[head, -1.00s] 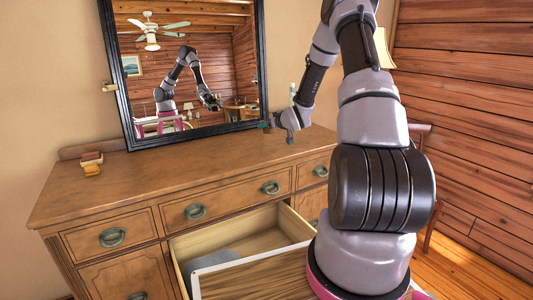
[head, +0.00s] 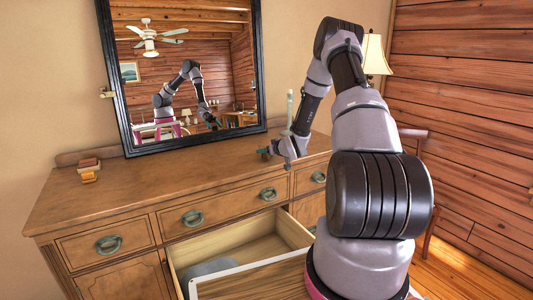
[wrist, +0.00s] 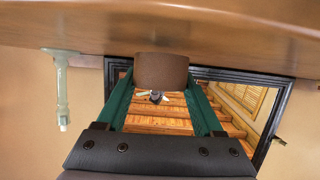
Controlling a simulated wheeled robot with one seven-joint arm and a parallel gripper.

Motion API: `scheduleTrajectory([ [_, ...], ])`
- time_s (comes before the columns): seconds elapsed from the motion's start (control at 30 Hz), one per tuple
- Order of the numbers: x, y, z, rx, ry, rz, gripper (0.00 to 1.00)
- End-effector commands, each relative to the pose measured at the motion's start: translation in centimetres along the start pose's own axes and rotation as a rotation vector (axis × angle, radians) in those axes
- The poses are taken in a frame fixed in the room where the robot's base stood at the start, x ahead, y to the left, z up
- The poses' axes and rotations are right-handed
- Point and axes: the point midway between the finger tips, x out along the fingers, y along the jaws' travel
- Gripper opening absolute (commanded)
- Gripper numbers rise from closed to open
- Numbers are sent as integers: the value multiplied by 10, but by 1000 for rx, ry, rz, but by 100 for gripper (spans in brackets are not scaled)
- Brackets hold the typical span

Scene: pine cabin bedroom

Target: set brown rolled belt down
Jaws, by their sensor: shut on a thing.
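The brown rolled belt (wrist: 161,70) is between the green fingers of my gripper (wrist: 161,82) in the wrist view. My gripper is shut on it. The wrist view is upside down, with the dresser top (wrist: 230,38) along its upper edge. The belt's edge overlaps the dresser top there; I cannot tell whether they touch. In the head view my gripper (head: 265,153) is low over the back of the dresser top (head: 165,185), in front of the mirror's lower right corner. The belt is too small to make out clearly there.
A pale candlestick (head: 290,108) stands close behind my gripper; it also shows in the wrist view (wrist: 62,90). The framed mirror (head: 188,75) stands at the back. Small stacked items (head: 89,170) lie at the far left. The middle of the top is clear. A drawer (head: 235,255) is open in front.

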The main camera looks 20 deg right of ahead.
Motion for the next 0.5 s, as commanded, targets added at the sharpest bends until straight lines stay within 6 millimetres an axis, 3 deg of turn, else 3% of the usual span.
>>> scheduleTrajectory([
  [0.47,5,0,12,0,1,-1,3],
  [0.5,5,0,12,0,1,-1,84],
])
